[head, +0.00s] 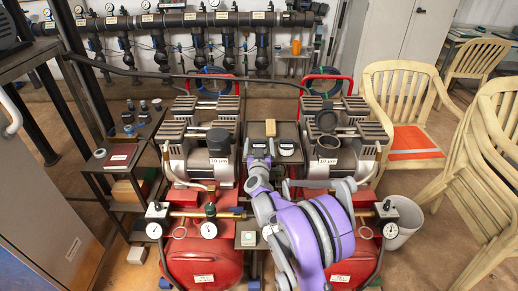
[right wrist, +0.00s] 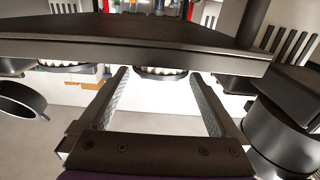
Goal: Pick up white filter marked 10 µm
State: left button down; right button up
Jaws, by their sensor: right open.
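Two dark-capped cylinders stand on the compressors in the head view, the left one (head: 218,140) and the right one (head: 327,122). A white label that looks to read 10 µm shows below each, the left label (head: 218,162) and the right label (head: 327,161). I cannot tell for sure which is the white filter. My right gripper (head: 260,152) is between the compressors, apart from both cylinders. In the right wrist view its fingers (right wrist: 160,82) are open and empty, under a dark slab (right wrist: 140,38). My left gripper is not in view.
Red tanks (head: 205,262) and brass gauge fittings (head: 209,229) are in front. A pipe manifold (head: 200,20) runs behind. Plastic chairs (head: 402,85) and a white bin (head: 402,222) are at right.

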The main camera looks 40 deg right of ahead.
jog(key=shift+x, duration=0.9)
jog(key=shift+c, duration=0.3)
jog(key=c, duration=1.4)
